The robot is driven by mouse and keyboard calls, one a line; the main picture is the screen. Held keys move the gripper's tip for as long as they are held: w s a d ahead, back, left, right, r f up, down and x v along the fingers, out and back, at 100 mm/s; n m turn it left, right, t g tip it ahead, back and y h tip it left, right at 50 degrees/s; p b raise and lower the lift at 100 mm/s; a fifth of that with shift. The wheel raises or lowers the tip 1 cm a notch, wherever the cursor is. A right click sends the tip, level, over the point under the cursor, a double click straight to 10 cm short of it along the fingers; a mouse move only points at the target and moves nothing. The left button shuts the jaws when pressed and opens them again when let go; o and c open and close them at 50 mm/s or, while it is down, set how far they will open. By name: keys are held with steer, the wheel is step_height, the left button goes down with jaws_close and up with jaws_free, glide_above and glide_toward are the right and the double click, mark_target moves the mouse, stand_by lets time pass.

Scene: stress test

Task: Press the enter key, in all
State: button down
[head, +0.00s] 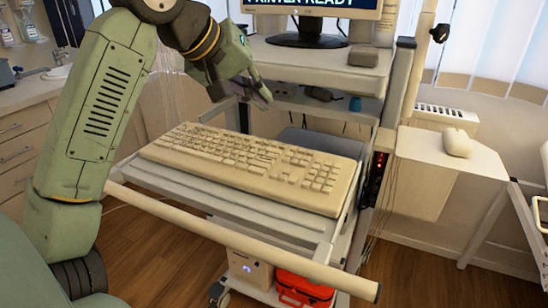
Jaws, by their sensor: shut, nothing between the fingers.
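A beige keyboard (235,160) lies on the pull-out shelf of a medical cart, with its number pad toward the right end. The single keys are too small to read, so I cannot tell the enter key by its label. My gripper (264,101) is shut and empty. It hangs above and behind the back edge of the keyboard, apart from the keys. A monitor (340,8) stands on the upper shelf and shows the words "PRINTER READY", cut off by the top edge.
A beige mouse (457,142) rests on a side platform (420,150) at the right. A white handle bar (240,236) runs along the cart's front. A red case (303,288) sits low on the cart. Small items stand on the shelf behind my gripper.

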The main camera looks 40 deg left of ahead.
mark_target(262, 158)
steer(key=shift+f, duration=0.15)
step_height(262, 158, down, 9)
steer(key=b, duration=0.7)
steer(key=shift+r, duration=0.2)
stand_by(1.2)
steer(key=shift+f+b, duration=0.3)
steer(key=shift+f, duration=0.1)
